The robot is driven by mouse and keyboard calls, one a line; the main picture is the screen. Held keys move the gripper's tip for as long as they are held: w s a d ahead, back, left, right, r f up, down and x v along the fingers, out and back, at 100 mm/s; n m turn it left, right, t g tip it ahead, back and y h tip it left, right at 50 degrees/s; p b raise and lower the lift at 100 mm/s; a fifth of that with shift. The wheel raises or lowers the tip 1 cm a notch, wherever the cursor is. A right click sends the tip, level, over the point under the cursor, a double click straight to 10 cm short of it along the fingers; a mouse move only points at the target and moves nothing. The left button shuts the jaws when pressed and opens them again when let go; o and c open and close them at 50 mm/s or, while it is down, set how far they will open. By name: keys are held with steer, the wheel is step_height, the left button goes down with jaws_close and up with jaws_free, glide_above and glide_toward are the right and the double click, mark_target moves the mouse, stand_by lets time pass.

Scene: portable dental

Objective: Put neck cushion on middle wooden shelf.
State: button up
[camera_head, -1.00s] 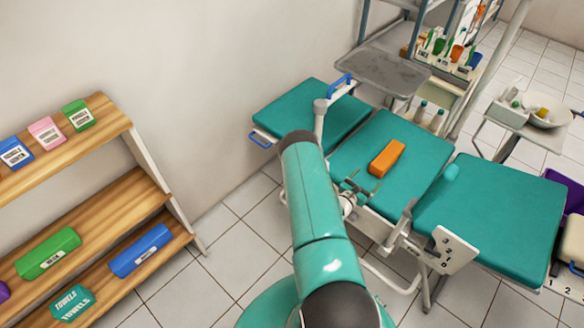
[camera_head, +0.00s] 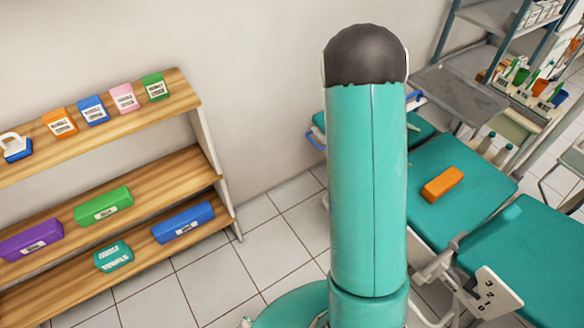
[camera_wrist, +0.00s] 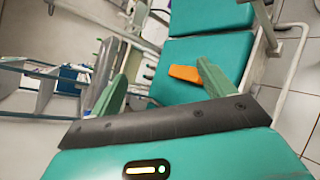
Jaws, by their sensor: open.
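An orange block (camera_head: 442,184), which I take to be the neck cushion, lies on the teal chair's middle pad (camera_head: 470,170). It also shows in the wrist view (camera_wrist: 184,73), some way beyond my fingers and near the right fingertip. My gripper (camera_wrist: 160,72) is open and empty. In the head view my gripper is hidden behind my arm. The wooden shelf unit stands at the left. Its middle shelf (camera_head: 155,182) holds a green block (camera_head: 103,205) and a purple block (camera_head: 31,240), with bare wood to the right of the green one.
The top shelf (camera_head: 180,95) holds several small boxes. The bottom shelf (camera_head: 80,278) holds a blue block (camera_head: 183,222) and a teal towels pack (camera_head: 114,256). A grey tray (camera_head: 455,92) stands beside the chair.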

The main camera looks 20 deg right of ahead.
steer(key=a+r+m+t+y, duration=0.1)
steer(key=a+r+y, duration=0.1)
steer(key=a+r, duration=0.2)
steer(key=s+a+r+m+t+y, duration=0.1)
steer(key=a+r, duration=0.3)
steer(key=a, duration=0.5)
steer(key=s+a+r+m+t+y, duration=0.1)
steer(key=a+r+m+t+y, duration=0.1)
steer(key=a, duration=0.5)
steer(key=shift+s+a+r+t+y, duration=0.2)
steer(key=shift+a+r+t+y, duration=0.15)
steer(key=shift+r+t+y, duration=0.45)
steer(key=shift+o, duration=0.4)
steer(key=s+a+r+t+y, duration=0.3)
steer(key=a+r, duration=0.1)
steer(key=a, duration=0.5)
steer(key=s+a+r+t+y, duration=0.3)
steer(key=a, duration=0.7)
steer(key=shift+s+r+m, duration=0.3)
steer(key=shift+r, duration=0.05)
